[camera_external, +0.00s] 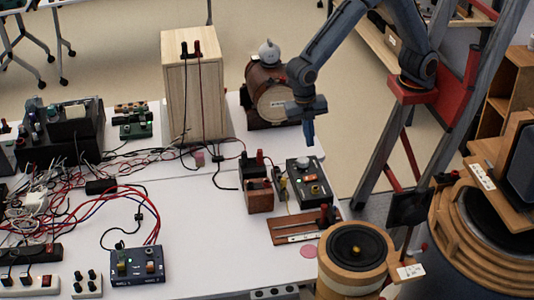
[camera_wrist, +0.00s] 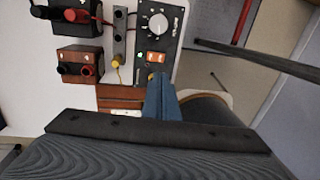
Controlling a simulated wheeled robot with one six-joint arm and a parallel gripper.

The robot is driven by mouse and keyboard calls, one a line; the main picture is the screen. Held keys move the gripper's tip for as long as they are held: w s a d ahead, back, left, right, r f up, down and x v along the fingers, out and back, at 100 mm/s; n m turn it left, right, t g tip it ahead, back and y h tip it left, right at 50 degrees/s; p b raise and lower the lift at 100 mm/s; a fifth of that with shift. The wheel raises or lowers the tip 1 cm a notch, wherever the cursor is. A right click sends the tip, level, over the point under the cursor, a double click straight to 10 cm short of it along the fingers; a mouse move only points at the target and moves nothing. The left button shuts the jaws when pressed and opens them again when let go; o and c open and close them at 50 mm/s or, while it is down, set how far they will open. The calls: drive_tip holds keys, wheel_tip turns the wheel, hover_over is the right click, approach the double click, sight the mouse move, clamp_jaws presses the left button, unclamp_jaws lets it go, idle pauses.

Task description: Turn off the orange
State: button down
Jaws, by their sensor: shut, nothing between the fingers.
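A black box with a white dial (camera_external: 303,162) stands near the right edge of the white table. The box also shows in the wrist view (camera_wrist: 174,35). On its panel, below the dial, an orange switch (camera_wrist: 155,57) sits beside a small green one (camera_wrist: 139,56). My gripper (camera_external: 309,140) has blue fingers, is shut and empty, and hangs in the air above and beyond the box. In the wrist view its fingertips (camera_wrist: 160,77) point toward the switches and appear just below the orange one. I cannot tell the exact gap.
Brown terminal blocks (camera_external: 258,195) and a slim grey unit stand left of the box. A wooden slide board (camera_external: 285,230) lies in front. A round wooden speaker (camera_external: 340,270) is at the front right.

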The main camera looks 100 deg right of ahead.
sight(314, 177)
idle(0.3)
drive_tip(key=f+p, duration=0.1)
drive_tip(key=f, duration=0.3)
drive_tip(key=s+f+p, duration=0.1)
drive_tip(key=f, duration=0.4)
drive_tip(key=s+f+p, duration=0.1)
drive_tip(key=f, duration=0.3)
drive_tip(key=shift+f+p, duration=0.4)
drive_tip(key=shift+f, duration=0.1)
drive_tip(key=shift+s+f, duration=0.2)
drive_tip(key=shift+w, duration=0.1)
